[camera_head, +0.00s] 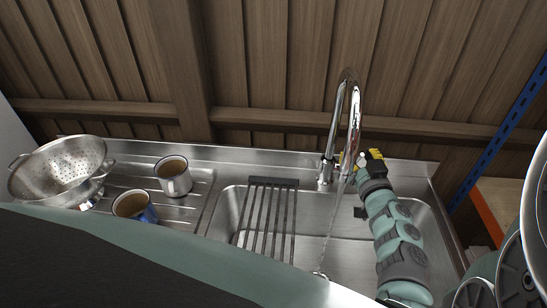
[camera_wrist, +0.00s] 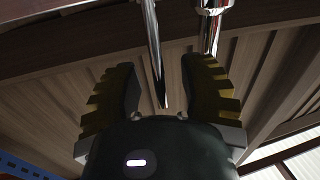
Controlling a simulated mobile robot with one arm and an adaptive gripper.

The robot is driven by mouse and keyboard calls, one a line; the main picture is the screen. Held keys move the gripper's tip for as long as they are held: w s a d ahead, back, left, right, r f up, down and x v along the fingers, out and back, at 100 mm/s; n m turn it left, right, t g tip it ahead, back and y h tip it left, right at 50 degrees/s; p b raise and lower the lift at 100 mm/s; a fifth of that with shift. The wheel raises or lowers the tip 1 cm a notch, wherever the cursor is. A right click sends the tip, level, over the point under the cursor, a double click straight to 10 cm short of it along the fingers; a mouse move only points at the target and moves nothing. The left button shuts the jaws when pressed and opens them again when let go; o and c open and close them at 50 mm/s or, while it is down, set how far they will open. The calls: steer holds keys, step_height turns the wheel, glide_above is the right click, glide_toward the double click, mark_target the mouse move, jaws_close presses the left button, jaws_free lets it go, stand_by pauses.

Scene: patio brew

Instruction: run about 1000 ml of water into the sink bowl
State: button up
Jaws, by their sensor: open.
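The chrome tap (camera_head: 350,100) arches over the steel sink bowl (camera_head: 345,250). A thin clear stream of water (camera_head: 331,225) falls from its spout to the bowl floor near the drain. The depth of water in the bowl cannot be told. My gripper (camera_head: 367,156) reaches up from the right side of the bowl to the tap, close to the spout and base. In the wrist view my gripper (camera_wrist: 160,66) is open, with a thin chrome rod of the tap (camera_wrist: 153,55) between its fingers, apparently apart from both. The tap's thicker chrome post (camera_wrist: 212,30) shows beyond the right finger.
A slatted dark rack (camera_head: 268,218) lies across the bowl's left part. On the drainer (camera_head: 210,178) stand a white mug (camera_head: 175,184), a blue mug (camera_head: 149,214) and a steel colander (camera_head: 62,165). A wooden wall (camera_head: 270,60) stands close behind, a blue-and-orange shelf (camera_head: 495,155) at right.

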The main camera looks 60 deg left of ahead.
jaws_close()
stand_by(0.4)
steer(key=p, duration=0.2)
steer(key=r+h+p, duration=0.1)
steer(key=p, duration=0.2)
steer(key=shift+w+a+r+g, duration=0.1)
steer(key=shift+w+a+g, duration=0.1)
steer(key=shift+a+g, duration=0.1)
steer(key=p, duration=0.2)
steer(key=h+p, duration=0.1)
steer(key=p, duration=0.2)
steer(key=shift+w+a+r+g, duration=0.25)
steer(key=shift+w+a+g, duration=0.1)
steer(key=shift+g, duration=0.05)
steer(key=h+p, duration=0.1)
steer(key=p, duration=0.2)
steer(key=w+a+g+h+p, duration=0.1)
steer(key=p, duration=0.2)
steer(key=shift+w+a+f+m+h+p, duration=0.2)
steer(key=shift+f+m+h+p, duration=0.1)
steer(key=shift+m+p, duration=0.1)
steer(key=shift+a+f+g, duration=0.1)
steer(key=shift+f+g, duration=0.05)
steer(key=shift+g, duration=0.25)
